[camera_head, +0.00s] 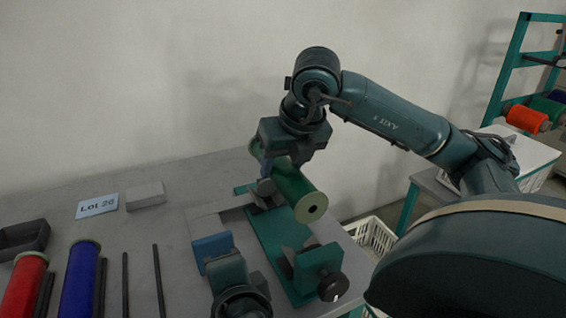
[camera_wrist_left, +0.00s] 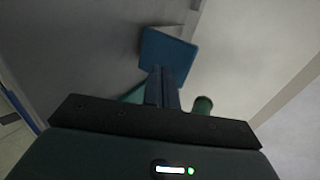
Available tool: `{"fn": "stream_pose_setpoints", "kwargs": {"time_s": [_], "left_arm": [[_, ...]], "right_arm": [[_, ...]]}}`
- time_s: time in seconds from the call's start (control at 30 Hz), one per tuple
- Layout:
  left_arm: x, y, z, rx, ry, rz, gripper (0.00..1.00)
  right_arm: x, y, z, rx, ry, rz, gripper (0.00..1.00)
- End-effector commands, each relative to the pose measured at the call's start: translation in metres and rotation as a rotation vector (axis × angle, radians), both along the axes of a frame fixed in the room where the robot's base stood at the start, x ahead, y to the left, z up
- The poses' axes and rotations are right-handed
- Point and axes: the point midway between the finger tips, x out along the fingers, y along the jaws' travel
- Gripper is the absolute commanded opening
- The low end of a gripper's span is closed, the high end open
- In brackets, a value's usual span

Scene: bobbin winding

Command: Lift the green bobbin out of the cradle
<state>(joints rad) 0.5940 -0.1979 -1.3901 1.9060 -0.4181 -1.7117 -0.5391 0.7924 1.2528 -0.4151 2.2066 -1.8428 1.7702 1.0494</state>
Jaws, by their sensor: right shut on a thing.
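The green bobbin (camera_head: 293,184) is a cylinder with pale flanges, lying above the cradle in the head view. My right gripper (camera_head: 288,165) is shut on its middle from above. The near flange shows a gap above the near support of the teal cradle (camera_head: 273,238); at the far support I cannot tell whether it touches. My left gripper (camera_head: 228,268) is low in front, left of the cradle. Its fingers (camera_wrist_left: 162,90) look closed on a blue plate (camera_head: 211,249), which also shows in the left wrist view (camera_wrist_left: 168,55).
A red bobbin (camera_head: 25,285) and a blue bobbin (camera_head: 80,280) lie at left, beside dark rods (camera_head: 158,280). A "Lot 26" card (camera_head: 97,206) and a grey block (camera_head: 146,195) lie behind. A black knob (camera_head: 333,287) sits at the cradle's near end. White baskets (camera_head: 372,235) stand beyond the table edge.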

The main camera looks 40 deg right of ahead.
Motion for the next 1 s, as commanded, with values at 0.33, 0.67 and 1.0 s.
{"fn": "stream_pose_setpoints", "kwargs": {"time_s": [0.33,0.67,1.0], "left_arm": [[0.0,0.0,0.009,-0.003,-0.001,0.001,0.0],[0.0,-0.001,0.071,-0.005,-0.003,0.0,0.0],[0.0,0.0,0.1,0.001,0.001,0.0,0.0]], "right_arm": [[0.0,0.0,0.001,0.001,-0.001,0.0,0.14],[0.0,0.0,0.0,0.001,-0.001,0.0,0.14],[0.0,0.0,0.0,-0.001,-0.002,0.0,0.14]]}}
